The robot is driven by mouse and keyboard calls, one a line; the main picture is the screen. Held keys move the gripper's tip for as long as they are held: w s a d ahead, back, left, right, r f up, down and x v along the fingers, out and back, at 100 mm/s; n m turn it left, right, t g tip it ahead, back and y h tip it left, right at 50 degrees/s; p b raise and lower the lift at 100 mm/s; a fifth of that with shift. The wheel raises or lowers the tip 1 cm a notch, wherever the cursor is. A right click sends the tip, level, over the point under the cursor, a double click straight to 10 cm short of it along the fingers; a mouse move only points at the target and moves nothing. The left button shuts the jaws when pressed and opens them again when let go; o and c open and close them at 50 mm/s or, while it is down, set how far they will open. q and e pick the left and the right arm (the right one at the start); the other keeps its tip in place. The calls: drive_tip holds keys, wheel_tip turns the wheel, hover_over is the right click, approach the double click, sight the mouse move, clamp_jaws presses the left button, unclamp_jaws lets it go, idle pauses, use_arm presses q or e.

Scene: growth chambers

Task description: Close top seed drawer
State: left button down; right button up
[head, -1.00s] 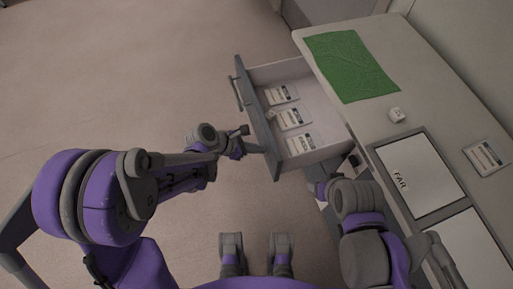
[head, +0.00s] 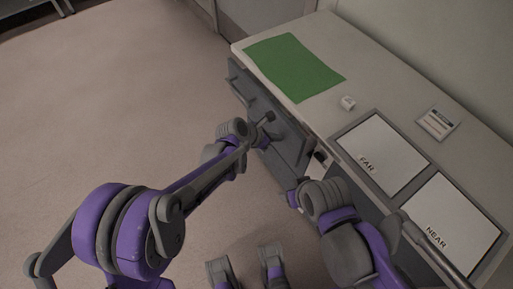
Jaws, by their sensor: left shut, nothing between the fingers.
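The top seed drawer (head: 284,125) is in the counter's side, its grey front now close to the cabinet face. Its inside is no longer visible, and I cannot tell whether a narrow gap is left. My left gripper (head: 267,122) is shut and empty, at the drawer front with its fingers against or very near it. My right arm (head: 330,205) is beside the counter at the lower right, and its gripper's fingers cannot be made out.
On the counter (head: 385,108) lie a green mat (head: 293,66), a small white cube (head: 348,103), a seed packet (head: 438,123) and two white panels marked FAR (head: 384,150) and NEAR (head: 450,222). Open floor (head: 120,100) lies to the left.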

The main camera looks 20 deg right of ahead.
use_arm(q)
drive_tip(key=d, duration=0.2)
drive_tip(key=w+d, duration=0.1)
drive_tip(key=d, duration=0.1)
drive_tip(key=w+d, duration=0.1)
drive_tip(key=d, duration=0.2)
drive_tip(key=shift+w+d, duration=0.1)
drive_tip(key=shift+w, duration=0.1)
drive_tip(key=shift+d, duration=0.1)
drive_tip(key=shift+d+r, duration=0.1)
drive_tip(key=shift+r, duration=0.05)
